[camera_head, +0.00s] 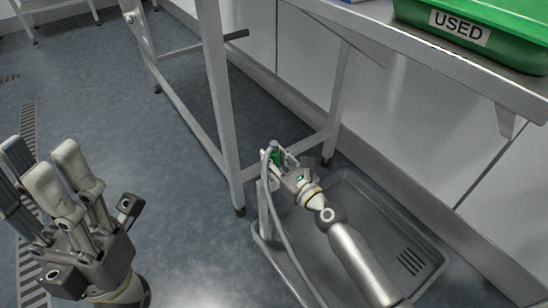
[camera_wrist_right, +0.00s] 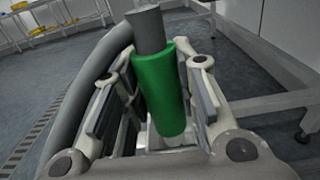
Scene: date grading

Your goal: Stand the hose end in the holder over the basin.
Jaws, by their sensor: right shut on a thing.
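The hose end is a green sleeve (camera_head: 276,157) with a grey tip, beside the basin's left end. My right gripper (camera_head: 279,167) is shut on it. In the right wrist view the green sleeve (camera_wrist_right: 160,90) is between the pads, with the grey tip (camera_wrist_right: 149,29) pointing up. The grey hose (camera_head: 284,245) runs down over the basin (camera_head: 350,185). A pale post (camera_head: 265,215) at the basin's left end looks like the holder; its top is partly hidden by the hose and gripper. I cannot tell whether the hose end touches it. My left gripper (camera_head: 58,172) is empty, far left; its opening is unclear.
A metal table leg (camera_head: 222,110) stands just behind and left of the basin, with a low crossbar. A bench with a green USED crate (camera_head: 480,45) overhangs the upper right. A floor drain grate (camera_head: 27,165) lies left. Open floor lies between my left gripper and the basin.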

